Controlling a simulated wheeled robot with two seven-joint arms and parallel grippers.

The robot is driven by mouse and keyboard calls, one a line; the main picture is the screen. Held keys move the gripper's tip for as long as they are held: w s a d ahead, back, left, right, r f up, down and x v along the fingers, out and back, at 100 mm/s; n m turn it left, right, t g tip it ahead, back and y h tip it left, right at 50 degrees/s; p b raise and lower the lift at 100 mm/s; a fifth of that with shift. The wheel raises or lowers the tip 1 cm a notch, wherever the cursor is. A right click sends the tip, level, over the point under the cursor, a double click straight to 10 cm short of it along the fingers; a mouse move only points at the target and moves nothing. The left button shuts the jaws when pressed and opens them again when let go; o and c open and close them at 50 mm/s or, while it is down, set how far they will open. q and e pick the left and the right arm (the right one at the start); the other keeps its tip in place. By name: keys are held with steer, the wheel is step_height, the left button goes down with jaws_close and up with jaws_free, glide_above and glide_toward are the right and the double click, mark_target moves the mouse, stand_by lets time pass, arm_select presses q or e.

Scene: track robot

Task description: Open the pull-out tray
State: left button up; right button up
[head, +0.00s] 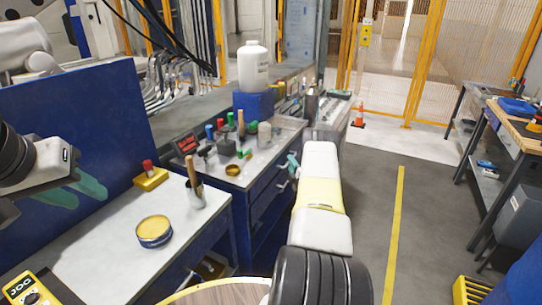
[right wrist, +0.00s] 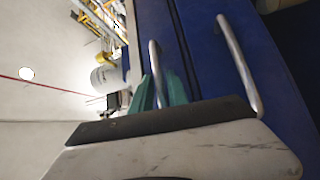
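The blue cabinet under the bench has drawer fronts (head: 268,190) with metal bar handles. In the right wrist view, one handle (right wrist: 155,62) is near and another handle (right wrist: 238,62) is to its right, on blue fronts. Which front is the pull-out tray I cannot tell. My right gripper (head: 293,163) is at the cabinet's front; its teal fingers (right wrist: 162,92) stand on either side of the nearer handle. Whether they press on it I cannot tell. My left gripper (head: 88,184) is at the far left, its fingers apart and empty, over the light bench beside a blue panel.
The bench top (head: 113,237) holds a yellow tin (head: 154,231), a cup with a brush (head: 195,194) and a yellow block. A white bottle (head: 253,68) stands on a blue box behind. Clear grey floor (head: 367,200) lies to the right of my right arm.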

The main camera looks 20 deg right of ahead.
steer(key=shift+w, duration=0.55)
steer(key=shift+c, duration=0.4)
jaws_close()
stand_by(0.6)
